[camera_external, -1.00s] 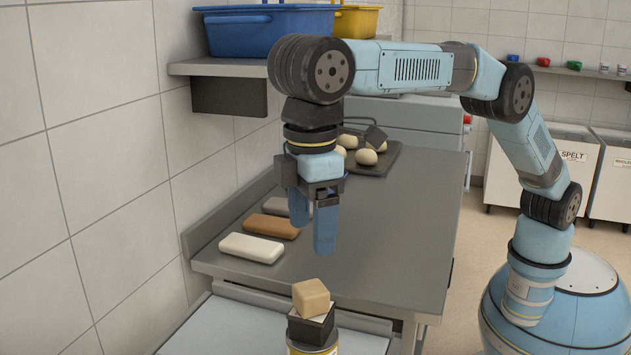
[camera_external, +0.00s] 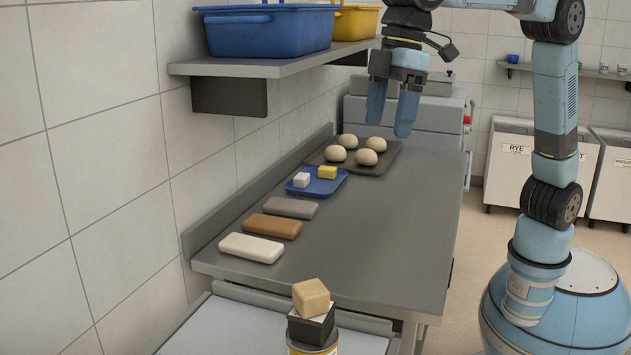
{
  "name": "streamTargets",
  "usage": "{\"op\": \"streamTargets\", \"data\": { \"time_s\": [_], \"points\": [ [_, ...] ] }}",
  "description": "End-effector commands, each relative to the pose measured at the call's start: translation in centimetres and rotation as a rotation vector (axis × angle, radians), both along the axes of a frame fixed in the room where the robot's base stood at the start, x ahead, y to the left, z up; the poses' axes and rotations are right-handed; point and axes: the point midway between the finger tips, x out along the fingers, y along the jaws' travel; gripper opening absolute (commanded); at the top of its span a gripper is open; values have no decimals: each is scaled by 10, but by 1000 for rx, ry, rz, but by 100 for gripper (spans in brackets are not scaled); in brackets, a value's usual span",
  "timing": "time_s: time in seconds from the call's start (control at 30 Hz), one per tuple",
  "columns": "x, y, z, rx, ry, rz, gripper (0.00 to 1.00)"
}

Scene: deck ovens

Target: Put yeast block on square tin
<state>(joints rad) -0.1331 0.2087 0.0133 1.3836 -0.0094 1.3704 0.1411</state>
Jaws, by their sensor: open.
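The yeast block, a beige cube (camera_external: 311,296), rests on top of the dark square tin (camera_external: 302,327) at the bottom middle of the external view. It is set at an angle to the tin. The tin stands on a round can with a yellow band (camera_external: 313,349), cut off by the frame's lower edge. My gripper (camera_external: 389,124) is open and empty, fingers pointing down, high over the far part of the counter and well away from the block.
Three bars, white (camera_external: 251,248), brown (camera_external: 269,226) and grey (camera_external: 290,207), lie along the counter's left side. Behind them are a blue tray (camera_external: 330,187) with two small cubes and a dark tray (camera_external: 378,168) with dough balls. A shelf (camera_external: 226,67) overhangs at left.

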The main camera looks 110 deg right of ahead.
Motion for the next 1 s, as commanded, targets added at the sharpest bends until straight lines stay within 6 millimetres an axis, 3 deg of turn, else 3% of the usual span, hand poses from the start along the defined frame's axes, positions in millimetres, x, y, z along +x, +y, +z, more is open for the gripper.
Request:
{"op": "streamTargets", "data": {
  "time_s": [0.03,0.2,0.47,0.77,1.0],
  "points": [
    [-18,-7,5,0,-13,-2,78],
    [-73,-25,9,2,-58,-2,78],
    [-160,-49,-1,1,-125,-3,78],
    [-260,-70,-37,-4,-203,-6,78],
    [-334,-82,-84,-11,-264,-9,78]
  ]
}}
